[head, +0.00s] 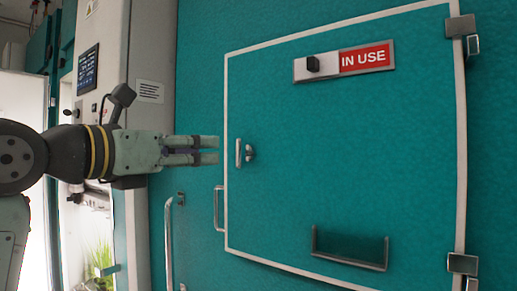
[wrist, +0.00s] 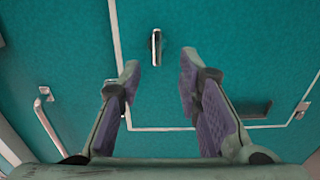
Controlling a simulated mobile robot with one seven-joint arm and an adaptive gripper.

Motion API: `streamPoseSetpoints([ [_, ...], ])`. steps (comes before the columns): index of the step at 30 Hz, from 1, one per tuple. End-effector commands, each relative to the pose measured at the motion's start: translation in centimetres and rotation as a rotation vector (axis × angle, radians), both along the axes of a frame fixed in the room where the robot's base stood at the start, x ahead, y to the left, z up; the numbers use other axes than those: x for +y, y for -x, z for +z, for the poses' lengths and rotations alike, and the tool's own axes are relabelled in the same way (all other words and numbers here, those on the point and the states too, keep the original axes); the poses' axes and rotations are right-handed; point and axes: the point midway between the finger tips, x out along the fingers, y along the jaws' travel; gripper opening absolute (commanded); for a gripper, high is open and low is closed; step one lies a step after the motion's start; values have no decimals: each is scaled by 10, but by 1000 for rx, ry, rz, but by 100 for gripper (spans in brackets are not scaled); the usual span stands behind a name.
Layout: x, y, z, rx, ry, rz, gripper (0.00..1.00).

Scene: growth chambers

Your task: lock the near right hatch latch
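The hatch (head: 330,190) is a teal panel with a white outline on a teal wall. Its latch (head: 239,153) is a small metal handle at the hatch's left edge, upright in the head view, with a round metal piece beside it. The latch also shows in the wrist view (wrist: 156,46), just beyond the gap between my fingertips. My gripper (head: 217,150) points right toward the latch, a little left of it in the head view. It is open and empty, and its fingers stand apart in the wrist view (wrist: 160,66). I see no contact with the latch.
An "IN USE" slider sign (head: 344,62) sits high on the hatch. Hinges (head: 461,26) are at the right edge. Metal bar handles (head: 169,245) stand on the wall at left. A control panel (head: 87,69) is behind my arm.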

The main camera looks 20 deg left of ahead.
Motion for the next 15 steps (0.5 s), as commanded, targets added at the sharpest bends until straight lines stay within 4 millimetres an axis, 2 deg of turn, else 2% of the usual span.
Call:
streamPoseSetpoints([
  [5, -1, -15, 0, 15, -6, 15, 32],
  [15, -24, -74, 2, 13, -4, 11, 32],
])
